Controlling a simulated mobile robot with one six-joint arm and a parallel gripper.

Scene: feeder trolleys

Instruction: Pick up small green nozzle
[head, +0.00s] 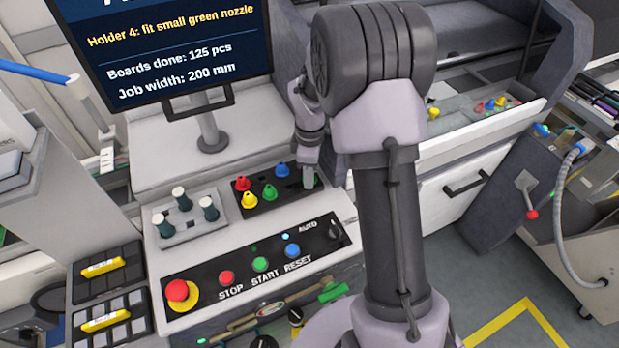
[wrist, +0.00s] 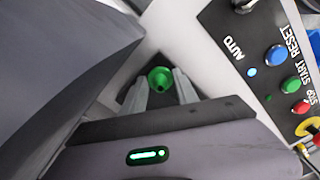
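A green nozzle (wrist: 160,78) shows in the wrist view, between the tips of my gripper (wrist: 160,86). The two grey fingers stand apart on either side of it; any contact is too small to make out. In the head view my gripper (head: 309,182) points down over the right end of the black nozzle holder (head: 240,211). The nozzle there is mostly hidden by the fingers. Another green nozzle (head: 269,192) stands in the holder, left of my gripper. Yellow (head: 249,200), red (head: 242,184) and blue (head: 282,170) nozzles stand there too.
A control panel (head: 208,290) with coloured buttons lies in front of the holder. A grey block with dark pegs (head: 165,230) stands to its left. A screen (head: 170,50) rises behind, reading "Holder 4: fit small green nozzle". Yellow items lie in black trays (head: 78,283) at left.

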